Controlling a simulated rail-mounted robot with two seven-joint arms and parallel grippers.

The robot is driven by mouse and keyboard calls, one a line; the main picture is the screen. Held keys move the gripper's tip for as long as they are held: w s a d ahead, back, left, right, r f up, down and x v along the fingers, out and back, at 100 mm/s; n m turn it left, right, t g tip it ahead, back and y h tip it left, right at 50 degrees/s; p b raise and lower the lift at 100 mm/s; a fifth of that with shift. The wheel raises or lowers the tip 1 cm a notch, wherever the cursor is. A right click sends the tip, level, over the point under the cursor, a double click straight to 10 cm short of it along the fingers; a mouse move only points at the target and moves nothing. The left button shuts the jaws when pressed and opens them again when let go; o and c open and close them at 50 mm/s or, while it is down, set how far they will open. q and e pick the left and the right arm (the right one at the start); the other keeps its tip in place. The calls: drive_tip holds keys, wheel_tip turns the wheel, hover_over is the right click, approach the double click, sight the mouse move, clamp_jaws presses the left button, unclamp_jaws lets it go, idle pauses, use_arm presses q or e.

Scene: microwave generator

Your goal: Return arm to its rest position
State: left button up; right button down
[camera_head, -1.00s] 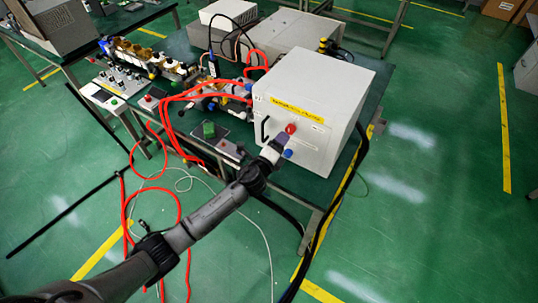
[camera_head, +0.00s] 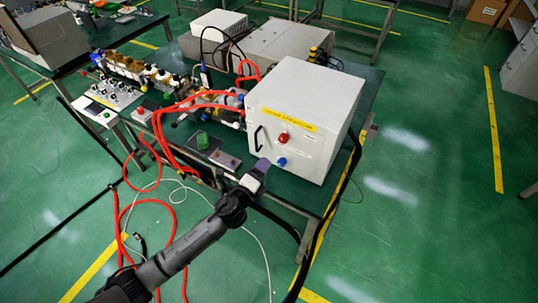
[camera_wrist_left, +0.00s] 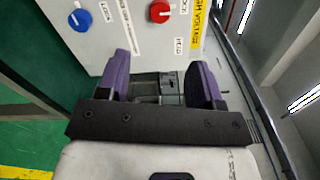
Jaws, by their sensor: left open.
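My left arm reaches in from the lower left in the head view. Its gripper (camera_head: 262,165) is just in front of the white box's front panel, near the lower left of that face. In the left wrist view the two purple fingers (camera_wrist_left: 165,80) are apart with nothing between them. The white generator box (camera_head: 310,95) stands on the table and carries a red knob (camera_head: 283,138) and a blue knob (camera_head: 281,161). Both knobs are clear of the fingers. In the left wrist view the red knob (camera_wrist_left: 159,11) and blue knob (camera_wrist_left: 80,19) also show. My right gripper is not in view.
The box stands on a dark green table (camera_head: 365,85). Red hoses (camera_head: 185,108) run from it and loop to the floor on the left. The green floor (camera_head: 430,230) on the right is open.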

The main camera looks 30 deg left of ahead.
use_arm(q)
drive_tip(key=s+a+f+n+g+y, duration=0.15)
drive_tip(key=a+n+g+y, duration=0.3)
drive_tip(key=n, duration=0.55)
drive_tip(key=s+d+n+g+h, duration=0.2)
drive_tip(key=s+d+n+g, duration=0.15)
drive_tip(key=s, duration=0.75)
drive_tip(key=s+d+n+g+h, duration=0.25)
drive_tip(key=s+d+n, duration=0.25)
drive_tip(key=s, duration=0.6)
drive_tip(key=s+d+f+g, duration=0.1)
drive_tip(key=s+f+g, duration=0.15)
drive_tip(key=s, duration=0.35)
drive_tip(key=s+f+g, duration=0.1)
drive_tip(key=s+f, duration=0.3)
drive_tip(key=s, duration=0.2)
wheel_tip(320, 180, up, 25)
drive_tip(key=p, duration=2.5)
drive_tip(key=shift+r+n+p, duration=0.15)
drive_tip(key=shift+n+p, duration=0.15)
drive_tip(key=shift+n, duration=0.05)
